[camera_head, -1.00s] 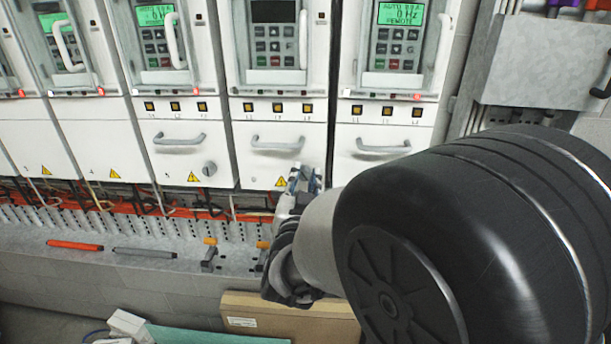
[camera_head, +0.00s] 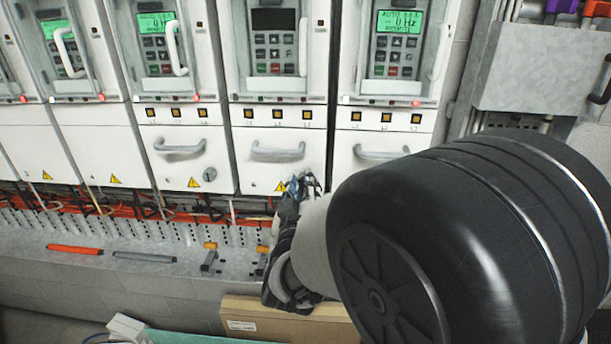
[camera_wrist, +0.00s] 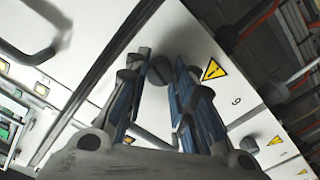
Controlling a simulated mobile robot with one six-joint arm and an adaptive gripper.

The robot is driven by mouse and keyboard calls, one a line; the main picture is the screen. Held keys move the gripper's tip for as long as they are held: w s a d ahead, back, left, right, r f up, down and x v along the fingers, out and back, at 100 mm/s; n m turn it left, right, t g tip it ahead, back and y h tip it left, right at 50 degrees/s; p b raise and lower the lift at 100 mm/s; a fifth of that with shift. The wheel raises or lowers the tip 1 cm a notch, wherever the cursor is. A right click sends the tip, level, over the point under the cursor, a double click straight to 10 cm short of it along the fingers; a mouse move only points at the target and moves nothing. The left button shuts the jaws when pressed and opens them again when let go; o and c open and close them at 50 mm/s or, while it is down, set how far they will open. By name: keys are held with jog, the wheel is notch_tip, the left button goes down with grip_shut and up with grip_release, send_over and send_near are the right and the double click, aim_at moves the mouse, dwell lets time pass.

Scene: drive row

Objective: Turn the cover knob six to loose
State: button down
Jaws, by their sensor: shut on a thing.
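The cover knob six (camera_wrist: 160,70) is a dark grey round knob on a white lower cover. In the wrist view, a yellow warning triangle and a small digit that reads like a 6 are beside it. My gripper (camera_wrist: 162,62) has its blue-padded fingers on both sides of the knob, shut on it. In the head view my gripper (camera_head: 304,186) is at the lower right corner of the white cover (camera_head: 262,172) under the drive with the dark display. There the knob is hidden behind my fingers. I cannot tell how far the knob is turned.
A similar knob (camera_head: 209,174) sits on the cover to the left. Cover handles (camera_head: 278,152) stick out above. Below, a ledge holds an orange pen-like tool (camera_head: 75,249) and a grey one (camera_head: 144,257). A cardboard box (camera_head: 285,318) lies beneath my gripper.

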jog(key=shift+r+n, duration=0.15)
jog(key=shift+n, duration=0.15)
dwell(0.4)
jog(key=c, duration=1.3)
grip_release()
jog(key=shift+c, duration=0.2)
jog(key=shift+s, duration=0.1)
jog(key=s, duration=0.7)
jog(key=shift+s+a, duration=0.15)
